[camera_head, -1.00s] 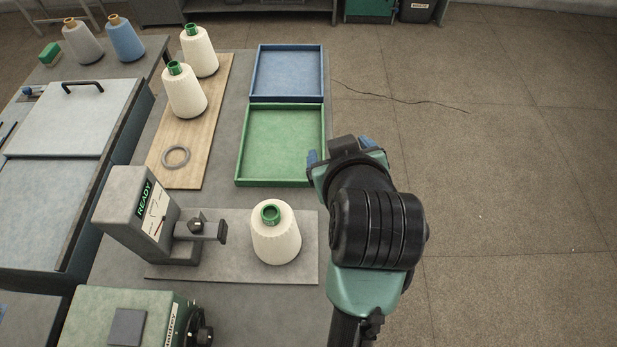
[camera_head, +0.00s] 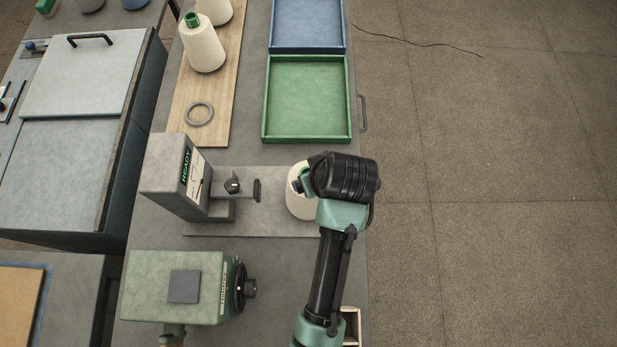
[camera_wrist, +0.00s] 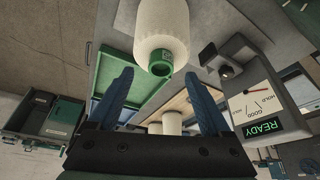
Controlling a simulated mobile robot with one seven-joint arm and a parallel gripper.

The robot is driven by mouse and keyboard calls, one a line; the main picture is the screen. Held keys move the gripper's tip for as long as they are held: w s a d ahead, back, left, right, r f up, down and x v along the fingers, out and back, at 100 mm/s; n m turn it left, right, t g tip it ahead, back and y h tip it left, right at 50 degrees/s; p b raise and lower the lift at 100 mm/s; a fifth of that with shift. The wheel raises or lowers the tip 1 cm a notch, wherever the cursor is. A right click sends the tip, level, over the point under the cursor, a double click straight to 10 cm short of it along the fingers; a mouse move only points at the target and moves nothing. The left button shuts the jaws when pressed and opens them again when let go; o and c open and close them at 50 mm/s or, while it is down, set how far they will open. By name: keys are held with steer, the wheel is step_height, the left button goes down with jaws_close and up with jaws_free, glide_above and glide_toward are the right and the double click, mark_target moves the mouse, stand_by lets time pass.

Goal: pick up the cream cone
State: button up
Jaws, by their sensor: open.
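A cream cone (camera_head: 300,204) with a green tip stands on the grey plate beside the grey READY gauge. My arm partly covers it in the head view. In the wrist view the cone (camera_wrist: 162,25) appears upside down, its green tip between and just beyond the blue fingertips. My gripper (camera_wrist: 162,74) is open and empty, with a finger to each side of the tip in the picture. In the head view my gripper (camera_head: 301,182) is at the cone's top; contact cannot be told. Two more cream cones, one of them the nearer cone (camera_head: 203,48), stand on the wooden board.
The READY gauge (camera_head: 170,172) with its projecting arm stands left of the cone. A green tray (camera_head: 307,139) and a blue tray (camera_head: 307,50) lie behind. A grey ring (camera_head: 199,113) lies on the board. A green machine (camera_head: 180,285) stands in front. Floor is open at right.

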steer(key=shift+w+a+p+x, duration=0.1)
steer(key=shift+p+x, duration=0.2)
steer(key=shift+x, duration=0.85)
steer(key=shift+w+a+p+x, duration=0.1)
steer(key=shift+p+x, duration=0.2)
steer(key=shift+x, duration=0.85)
steer(key=shift+r, duration=0.15)
jaws_close()
